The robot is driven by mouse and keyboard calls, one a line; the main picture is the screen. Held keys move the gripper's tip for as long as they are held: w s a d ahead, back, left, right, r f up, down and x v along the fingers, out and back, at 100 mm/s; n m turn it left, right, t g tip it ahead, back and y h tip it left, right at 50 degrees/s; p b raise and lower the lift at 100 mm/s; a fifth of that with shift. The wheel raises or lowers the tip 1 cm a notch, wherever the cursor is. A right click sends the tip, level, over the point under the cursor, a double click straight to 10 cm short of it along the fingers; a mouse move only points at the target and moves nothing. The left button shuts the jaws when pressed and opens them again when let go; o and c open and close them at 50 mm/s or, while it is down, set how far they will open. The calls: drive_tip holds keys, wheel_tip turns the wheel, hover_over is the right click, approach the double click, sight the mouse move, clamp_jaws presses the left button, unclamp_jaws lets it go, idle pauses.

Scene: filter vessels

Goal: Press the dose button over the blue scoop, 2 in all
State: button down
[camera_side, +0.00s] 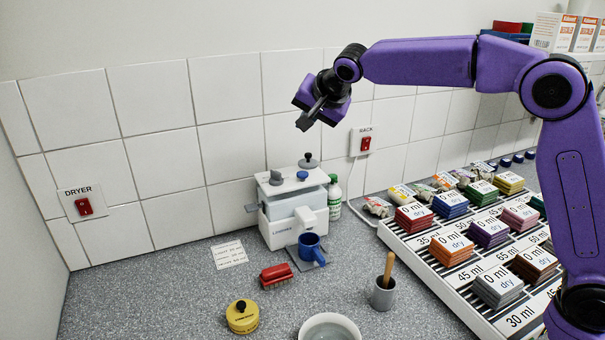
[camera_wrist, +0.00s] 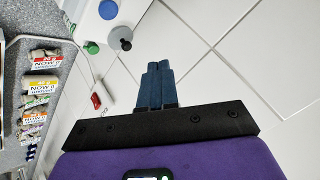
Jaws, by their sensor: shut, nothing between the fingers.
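The white dosing machine (camera_side: 295,205) stands on the counter against the tiled wall. On its top are a blue button (camera_side: 302,175), a grey knob (camera_side: 276,177) and a dark-knobbed grey lid (camera_side: 308,161). The blue scoop (camera_side: 310,246), cup-shaped with a handle, sits under the machine's front spout. My gripper (camera_side: 303,122) is shut and empty, high above the machine and apart from it. In the wrist view my shut fingers (camera_wrist: 158,68) point towards the wall tiles, with the blue button (camera_wrist: 108,9) at the top edge.
A red brush (camera_side: 276,274), a yellow lidded pot (camera_side: 242,316), a grey mortar with pestle (camera_side: 383,292) and a white bowl (camera_side: 329,328) stand in front. A green-capped bottle (camera_side: 334,197) stands beside the machine. A rack (camera_side: 440,275) of coloured packs fills the right.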

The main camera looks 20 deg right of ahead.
sight(305, 175)
idle(0.4)
drive_tip(key=shift+f, duration=4.4)
drive_tip(key=shift+f, duration=0.1)
drive_tip(key=shift+f, duration=0.3)
drive_tip(key=shift+f, duration=0.7)
drive_tip(key=shift+r, duration=1.1)
drive_tip(key=shift+r, duration=2.55)
